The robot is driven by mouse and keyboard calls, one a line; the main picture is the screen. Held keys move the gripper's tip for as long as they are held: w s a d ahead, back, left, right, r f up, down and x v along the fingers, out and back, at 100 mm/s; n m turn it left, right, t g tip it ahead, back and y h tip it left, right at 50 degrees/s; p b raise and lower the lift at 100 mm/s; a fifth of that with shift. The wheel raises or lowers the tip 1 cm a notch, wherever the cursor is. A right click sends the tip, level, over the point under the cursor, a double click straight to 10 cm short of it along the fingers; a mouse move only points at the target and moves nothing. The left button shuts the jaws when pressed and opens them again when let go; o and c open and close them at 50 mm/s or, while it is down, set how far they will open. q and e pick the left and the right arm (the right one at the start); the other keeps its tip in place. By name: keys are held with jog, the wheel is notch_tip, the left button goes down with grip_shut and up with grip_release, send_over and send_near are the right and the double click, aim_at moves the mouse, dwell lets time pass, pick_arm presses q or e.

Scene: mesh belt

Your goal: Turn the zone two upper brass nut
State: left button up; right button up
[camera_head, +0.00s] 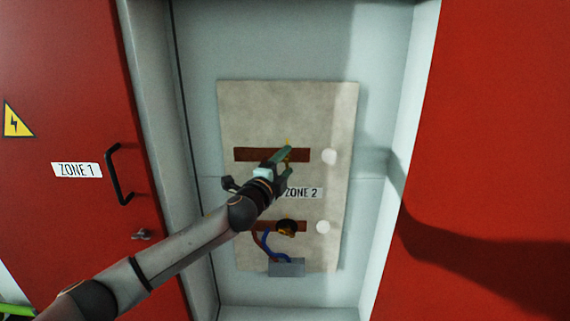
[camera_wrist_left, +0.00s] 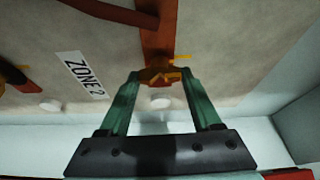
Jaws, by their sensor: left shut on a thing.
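The zone two panel (camera_head: 340,110) is a pale board in an open cabinet bay, with a ZONE 2 label (camera_head: 303,193) at its middle. The upper copper-brown bar (camera_head: 244,154) crosses it above the label. The upper brass nut (camera_wrist_left: 160,76) sits on this bar; in the head view it is mostly hidden by my gripper. My left gripper (camera_head: 286,155) reaches in from lower left. Its green fingers (camera_wrist_left: 160,84) are shut on the nut, one fingertip on each side. My right gripper is in neither view.
A lower bar (camera_head: 264,226) carries a black and brass knob (camera_head: 286,228), with red and blue cables (camera_head: 269,246) running to a grey box (camera_head: 287,267). White discs (camera_head: 329,157) sit to the right. Red ZONE 1 door (camera_head: 70,100) has a black handle (camera_head: 118,175); red panel (camera_head: 500,130) flanks the right.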

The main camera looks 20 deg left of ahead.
pick_arm(q)
jog(key=o, duration=1.4)
jog(key=s, duration=0.4)
jog(key=s+a+b, duration=0.1)
jog(key=s, duration=0.3)
jog(key=s+b, duration=0.1)
jog(key=s, duration=0.3)
jog(key=shift+s+a+f, duration=0.15)
jog(key=shift+s+a, duration=0.05)
jog(key=s+d+f+n+g+h, duration=0.1)
jog(key=s+d+f+n+g, duration=0.2)
jog(key=f, duration=0.5)
jog(key=s+d+f+n+g, duration=0.15)
jog(key=s+f, duration=0.25)
jog(key=f, duration=0.5)
jog(key=s+d+f+n+g+h, duration=0.1)
jog(key=s+d+f+n, duration=0.2)
jog(key=f, duration=0.5)
jog(key=s+f+n+g, duration=0.1)
jog(key=s+f+n, duration=0.2)
jog(key=s+f, duration=0.2)
jog(key=s+a+f+n+g+y, duration=0.1)
jog(key=s+f+n, duration=0.2)
jog(key=s+f, duration=0.2)
jog(key=s+a+f+n+g, duration=0.1)
jog(key=s+f+n, duration=0.2)
jog(key=s+f, duration=0.3)
jog(key=shift+s+y, duration=0.3)
jog(key=shift+s, duration=1.8)
